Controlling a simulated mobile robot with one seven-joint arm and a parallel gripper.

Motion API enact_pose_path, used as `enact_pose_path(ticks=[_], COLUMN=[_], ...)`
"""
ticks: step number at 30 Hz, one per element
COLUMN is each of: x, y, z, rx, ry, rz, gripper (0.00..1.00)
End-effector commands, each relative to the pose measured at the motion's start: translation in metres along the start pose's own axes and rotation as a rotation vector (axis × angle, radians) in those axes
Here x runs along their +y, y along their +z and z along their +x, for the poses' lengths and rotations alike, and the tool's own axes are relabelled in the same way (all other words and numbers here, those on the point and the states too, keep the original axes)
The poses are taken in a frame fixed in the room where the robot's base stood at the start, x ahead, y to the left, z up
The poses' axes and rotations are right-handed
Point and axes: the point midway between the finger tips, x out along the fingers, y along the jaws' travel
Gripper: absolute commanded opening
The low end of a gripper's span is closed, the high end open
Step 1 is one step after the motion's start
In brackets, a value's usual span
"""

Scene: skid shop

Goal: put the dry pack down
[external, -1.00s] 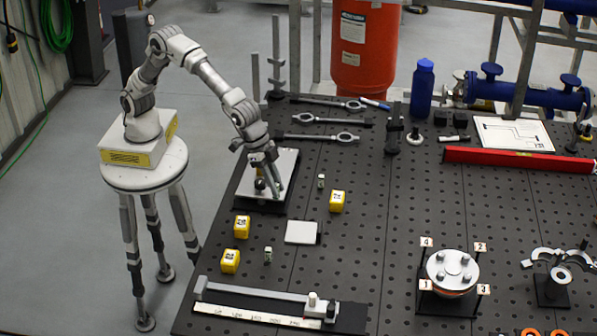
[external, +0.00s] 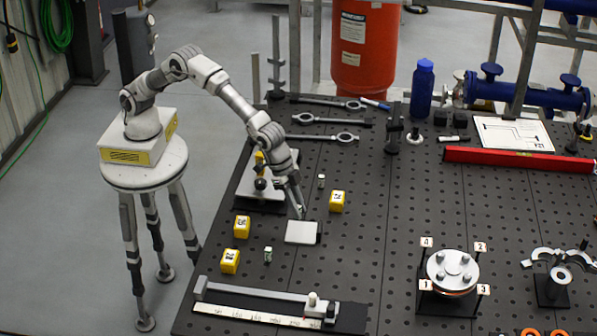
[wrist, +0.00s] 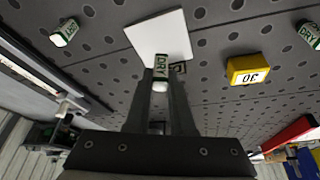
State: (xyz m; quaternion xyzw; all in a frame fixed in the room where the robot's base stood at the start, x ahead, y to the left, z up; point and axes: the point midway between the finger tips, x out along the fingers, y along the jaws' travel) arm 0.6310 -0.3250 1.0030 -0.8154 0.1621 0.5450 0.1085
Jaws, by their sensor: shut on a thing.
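My gripper (external: 299,214) is shut on a small pale dry pack (wrist: 160,66) with a green-edged label reading DRY, seen between the fingertips in the wrist view. In the external view the fingertips hang at the back edge of a white square pad (external: 302,232); the pad also shows just beyond the held pack in the wrist view (wrist: 157,33). I cannot tell whether the pack touches the pad. Two similar small labelled packs stand apart on the table, one behind the pad (external: 321,181) and one in front-left of it (external: 267,254).
Yellow numbered blocks stand right of the pad (external: 337,201) and left of it (external: 242,227), (external: 229,261). A plate stand (external: 262,200) lies behind-left. A long ruler fixture (external: 262,317) lies in front. A flange assembly (external: 452,272) stands right, with bare perforated table between.

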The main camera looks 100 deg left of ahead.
Motion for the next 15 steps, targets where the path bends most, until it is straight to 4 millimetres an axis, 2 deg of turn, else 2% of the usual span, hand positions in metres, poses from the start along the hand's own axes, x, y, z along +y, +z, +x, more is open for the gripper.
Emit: enact_pose_path(ticks=[5,10,15], x=[-0.002,-0.002,-0.001], y=[0.004,0.014,0.015], z=[0.013,0.036,0.038], rx=[-0.002,-0.002,0.001], ry=[0.000,0.000,0.000], rz=[0.000,0.000,0.000], gripper=[0.00,0.00,0.00])
